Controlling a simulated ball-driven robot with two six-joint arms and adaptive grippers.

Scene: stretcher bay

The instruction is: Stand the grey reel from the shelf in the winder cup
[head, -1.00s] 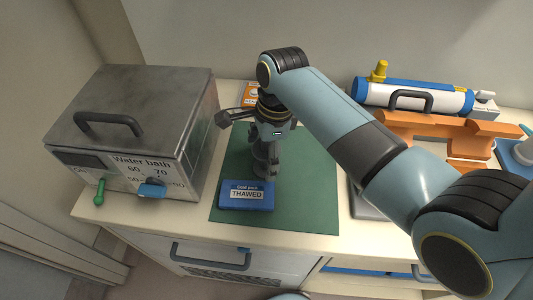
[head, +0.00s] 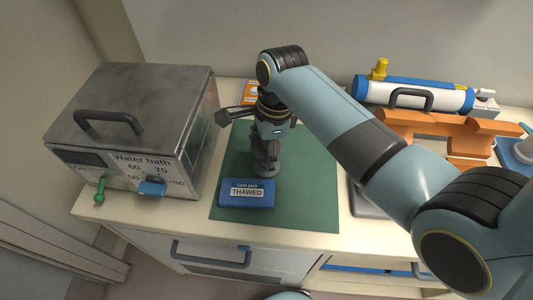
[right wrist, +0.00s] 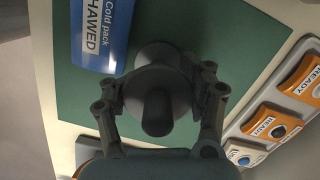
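A dark grey reel (right wrist: 157,88) with a round flange and a stub end shows in the right wrist view, between the fingers of my right gripper (right wrist: 157,80). The fingers reach its flange on both sides and look shut on it. In the head view my right gripper (head: 264,150) points down over the green mat, with a grey round flange (head: 267,172) just below the fingers. Whether the reel touches the mat is hard to tell. I cannot make out the winder cup or a shelf with reels. My left gripper is not in view.
A blue cold pack (head: 246,192) lies close by on the green mat (head: 305,195). A metal water bath (head: 135,120) stands to the left. At the right are an orange rack (head: 450,130) and a blue-and-white cylinder (head: 415,95). Orange READY packs (right wrist: 300,75) lie beyond the mat.

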